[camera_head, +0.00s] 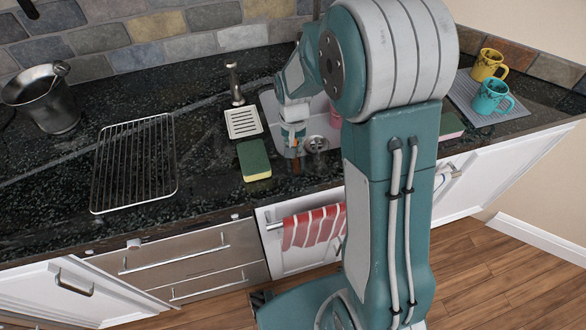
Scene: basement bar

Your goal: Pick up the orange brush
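My gripper (293,140) points down at the front left part of the sink, small and partly hidden by my own arm. A narrow orange-brown thing (295,158), possibly the orange brush, shows upright just below and beside the gripper, at the sink's front edge. Its full shape is hidden, and I cannot tell whether the gripper touches it or whether the fingers are open or shut.
The sink (328,108) holds a pink item (345,118). Left of it are a green-yellow sponge (254,160), a white slotted tray (243,123), a soap dispenser (235,85), a wire rack (135,165) and a metal bucket (42,100). Yellow (488,65) and teal mugs (490,97) stand right.

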